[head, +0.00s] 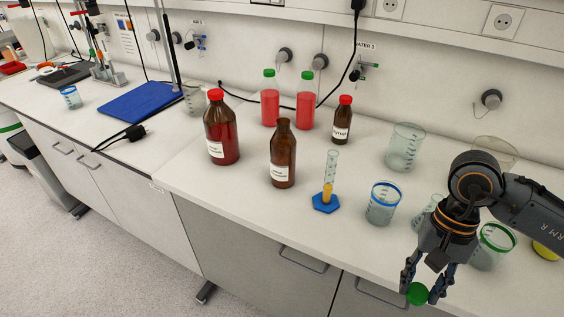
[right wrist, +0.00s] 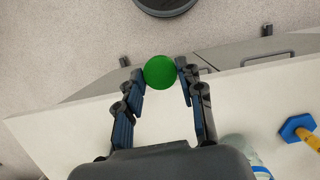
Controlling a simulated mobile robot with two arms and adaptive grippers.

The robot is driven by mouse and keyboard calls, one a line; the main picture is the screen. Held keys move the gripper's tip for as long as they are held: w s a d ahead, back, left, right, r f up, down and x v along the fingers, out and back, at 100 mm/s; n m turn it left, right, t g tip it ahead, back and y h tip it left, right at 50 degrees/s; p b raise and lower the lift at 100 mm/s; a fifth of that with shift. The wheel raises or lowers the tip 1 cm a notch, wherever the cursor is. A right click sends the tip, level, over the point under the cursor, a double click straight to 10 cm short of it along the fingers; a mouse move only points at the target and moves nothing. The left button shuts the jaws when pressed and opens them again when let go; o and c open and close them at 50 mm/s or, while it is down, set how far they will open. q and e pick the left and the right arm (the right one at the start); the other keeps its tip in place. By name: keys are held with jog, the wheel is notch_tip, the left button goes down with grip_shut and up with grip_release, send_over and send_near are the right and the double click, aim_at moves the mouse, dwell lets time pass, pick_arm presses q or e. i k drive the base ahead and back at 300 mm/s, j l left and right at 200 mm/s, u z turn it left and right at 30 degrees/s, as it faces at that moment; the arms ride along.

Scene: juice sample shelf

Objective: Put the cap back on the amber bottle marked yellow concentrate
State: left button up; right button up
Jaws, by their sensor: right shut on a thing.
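An uncapped amber bottle (head: 284,158) with a white label stands upright in the middle of the bench; its label is too small to read for certain. My right gripper (head: 420,287) is shut on a round green cap (head: 417,294), held between the fingertips near the bench's front edge, right of the uncapped bottle and apart from it. In the right wrist view the green cap (right wrist: 160,72) sits between both fingers, over the floor just past the bench edge. My left gripper is not in view.
A red-capped amber bottle (head: 221,132) stands left of the open one, with a smaller one (head: 343,122) behind. Two green-capped red bottles (head: 270,104) stand behind. A blue-based cylinder (head: 326,203) and a blue-rimmed beaker (head: 383,204) stand to the right. The front-left bench is clear.

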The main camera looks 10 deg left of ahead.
aim_at(283, 142)
jog(key=l+u, duration=0.95)
